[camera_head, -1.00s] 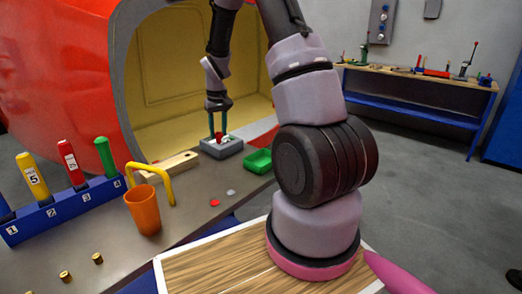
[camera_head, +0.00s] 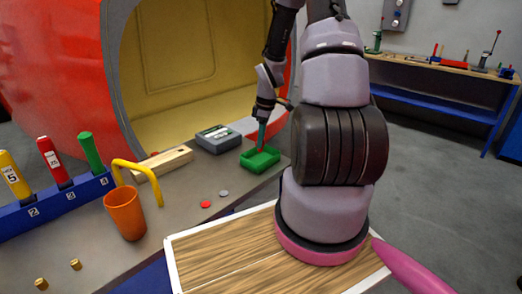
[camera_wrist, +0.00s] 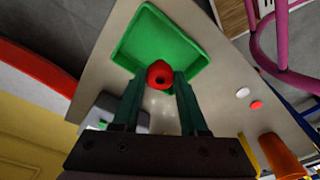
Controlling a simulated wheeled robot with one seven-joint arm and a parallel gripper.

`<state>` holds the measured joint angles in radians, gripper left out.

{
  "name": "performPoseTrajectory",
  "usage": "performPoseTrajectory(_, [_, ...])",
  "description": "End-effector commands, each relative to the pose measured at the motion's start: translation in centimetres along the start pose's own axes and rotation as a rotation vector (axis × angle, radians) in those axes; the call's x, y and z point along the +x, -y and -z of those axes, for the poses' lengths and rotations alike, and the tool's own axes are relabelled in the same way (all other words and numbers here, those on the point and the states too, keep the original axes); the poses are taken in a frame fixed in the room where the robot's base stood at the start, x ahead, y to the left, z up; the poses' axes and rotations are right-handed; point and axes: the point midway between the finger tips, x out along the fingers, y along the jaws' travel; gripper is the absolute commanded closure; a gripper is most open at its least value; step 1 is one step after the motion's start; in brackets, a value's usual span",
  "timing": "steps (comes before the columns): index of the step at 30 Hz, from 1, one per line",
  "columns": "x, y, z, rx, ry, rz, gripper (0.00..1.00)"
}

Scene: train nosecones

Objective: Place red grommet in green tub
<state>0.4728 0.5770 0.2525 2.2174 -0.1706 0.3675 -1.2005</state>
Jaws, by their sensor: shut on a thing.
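The red grommet (camera_wrist: 159,75) is a small ring with a dark hole, held between the tips of my gripper (camera_wrist: 158,82). My gripper is shut on it. The green tub (camera_wrist: 150,38) is a shallow open tray with sloping walls. In the wrist view the grommet overlaps the tub's near part. In the head view my gripper (camera_head: 261,143) points down over the tub (camera_head: 263,166), which stands near the bench's edge. Whether the grommet touches the tub floor cannot be told.
A grey box (camera_head: 217,139) stands just left of the tub. A wooden block (camera_head: 163,161), an orange cup (camera_head: 125,213), a yellow hook (camera_head: 150,175) and a blue rack (camera_head: 60,204) of coloured handles are further left. A red disc (camera_head: 206,205) and a pale disc (camera_head: 224,194) lie flat on the bench.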

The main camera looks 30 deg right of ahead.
Motion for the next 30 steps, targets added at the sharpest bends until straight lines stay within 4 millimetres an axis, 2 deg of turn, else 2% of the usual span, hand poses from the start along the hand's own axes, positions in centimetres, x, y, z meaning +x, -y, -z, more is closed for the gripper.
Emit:
performPoseTrajectory(9, [4.0, 0.0, -0.4, 0.001, 0.0, 0.002, 1.0])
performPoseTrajectory(22, [4.8, -0.1, -0.6, 0.001, 0.0, -0.001, 1.0])
performPoseTrajectory(23, [4.8, -0.1, -0.5, 0.001, 0.0, -0.001, 0.5])
performPoseTrajectory(24, [4.7, -0.1, -0.5, 0.001, 0.0, -0.001, 0.34])
performPoseTrajectory(25, [4.7, -0.1, -0.5, 0.001, 0.0, -0.001, 0.27])
performPoseTrajectory(30, [4.7, -0.1, -0.5, 0.001, 0.0, -0.001, 0.27])
